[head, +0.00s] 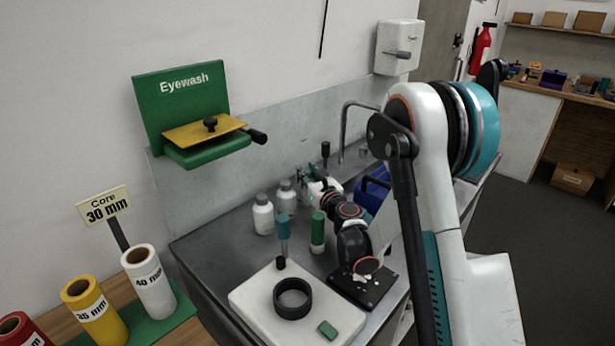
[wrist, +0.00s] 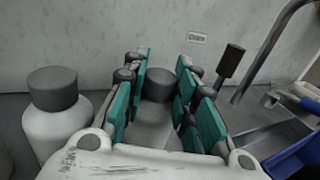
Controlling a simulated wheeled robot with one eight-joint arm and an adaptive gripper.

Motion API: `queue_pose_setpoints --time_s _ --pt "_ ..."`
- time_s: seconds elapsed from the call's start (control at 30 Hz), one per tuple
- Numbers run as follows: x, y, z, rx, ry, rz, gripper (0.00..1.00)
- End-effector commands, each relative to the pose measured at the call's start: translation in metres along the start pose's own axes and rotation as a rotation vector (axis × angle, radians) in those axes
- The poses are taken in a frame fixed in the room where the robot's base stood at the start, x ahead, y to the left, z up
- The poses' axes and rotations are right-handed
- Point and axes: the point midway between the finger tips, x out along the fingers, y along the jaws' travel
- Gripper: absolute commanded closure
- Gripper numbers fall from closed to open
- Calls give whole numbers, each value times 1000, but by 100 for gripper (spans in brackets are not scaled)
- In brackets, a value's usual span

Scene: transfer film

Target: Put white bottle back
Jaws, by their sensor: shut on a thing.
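My gripper (head: 306,174) is at the back of the grey counter, by the splashback. In the wrist view its teal-padded fingers (wrist: 170,105) stand on both sides of a white bottle with a dark grey cap (wrist: 158,85), and it is shut on this bottle. The bottle's lower part is hidden by the gripper, so I cannot tell whether it touches the counter. Two similar white bottles, one nearer (head: 263,216) and one farther (head: 286,198), stand upright just left of the gripper in the head view. One bottle (wrist: 55,122) shows close beside the left finger in the wrist view.
A curved tap (head: 343,130) and blue bin (head: 371,190) lie right of the gripper. A green cylinder (head: 318,232), white board with a black ring (head: 293,299) and black plate (head: 368,290) are in front. A green eyewash unit (head: 190,115) hangs on the wall.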

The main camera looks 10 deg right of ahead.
Motion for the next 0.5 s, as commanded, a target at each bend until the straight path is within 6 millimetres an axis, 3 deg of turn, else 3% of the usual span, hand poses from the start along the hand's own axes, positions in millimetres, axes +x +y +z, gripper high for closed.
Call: queue_pose_setpoints --time_s 0.3,0.33,0.4,0.5 --pt "0 0 -3 0 0 0 100" --pt "0 0 -2 0 0 0 68" --pt "0 0 -1 0 0 0 54" --pt "0 0 -1 0 0 0 54"
